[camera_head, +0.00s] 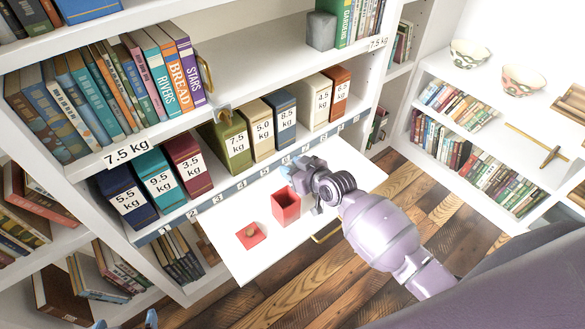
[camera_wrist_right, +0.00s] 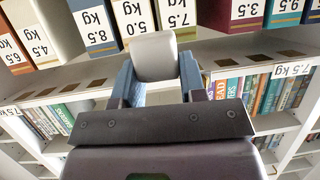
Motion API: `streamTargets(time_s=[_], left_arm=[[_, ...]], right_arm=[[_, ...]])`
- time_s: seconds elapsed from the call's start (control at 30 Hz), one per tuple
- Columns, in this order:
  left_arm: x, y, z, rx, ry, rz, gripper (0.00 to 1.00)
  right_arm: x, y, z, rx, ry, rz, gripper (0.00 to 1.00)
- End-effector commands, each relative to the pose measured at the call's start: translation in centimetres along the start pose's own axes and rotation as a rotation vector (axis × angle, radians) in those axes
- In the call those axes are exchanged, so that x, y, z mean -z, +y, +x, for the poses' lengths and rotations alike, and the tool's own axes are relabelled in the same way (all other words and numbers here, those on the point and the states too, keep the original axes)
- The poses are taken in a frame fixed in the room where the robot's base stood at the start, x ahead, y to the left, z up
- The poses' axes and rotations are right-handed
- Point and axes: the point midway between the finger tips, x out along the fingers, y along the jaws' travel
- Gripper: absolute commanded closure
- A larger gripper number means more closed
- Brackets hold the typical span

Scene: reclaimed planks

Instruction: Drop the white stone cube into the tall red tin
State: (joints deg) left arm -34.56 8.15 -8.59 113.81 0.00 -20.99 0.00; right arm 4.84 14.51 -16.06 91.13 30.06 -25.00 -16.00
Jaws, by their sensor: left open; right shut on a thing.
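The white stone cube (camera_wrist_right: 155,55) is held between the blue fingers of my right gripper (camera_wrist_right: 157,70) in the right wrist view. In the head view my right gripper (camera_head: 292,170) is just above and behind the open red tin (camera_head: 286,210), and I cannot make out the cube clearly there. The tin stands upright on the white pull-out board.
Several weight-labelled tins (camera_head: 233,142) stand in a row on the shelf behind the pull-out board (camera_head: 245,268). A grey block (camera_head: 321,31) sits on the upper shelf by books. Bowls (camera_head: 522,80) stand on the right-hand shelf. Board space around the lid is clear.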

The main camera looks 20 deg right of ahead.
Motion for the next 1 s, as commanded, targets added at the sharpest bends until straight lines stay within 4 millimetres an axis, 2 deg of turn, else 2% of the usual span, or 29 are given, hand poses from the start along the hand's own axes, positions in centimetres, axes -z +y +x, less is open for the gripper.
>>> streamTargets(time_s=[0.6, 0.97, 1.0], left_arm=[[-5.3, 0.6, 2.5, -0.003, -0.028, 0.001, 0.0], [-5.7, 0.6, 2.6, -0.004, -0.032, 0.001, 0.0], [-5.7, 0.6, 2.6, -0.003, -0.032, 0.001, 0.0]], right_arm=[[-5.2, 0.0, 2.1, 0.0, -0.002, 0.002, 0.88], [-5.2, 0.0, 2.2, 0.0, 0.001, 0.0, 0.88], [-5.2, 0.0, 2.2, 0.0, 0.001, 0.0, 0.61]])
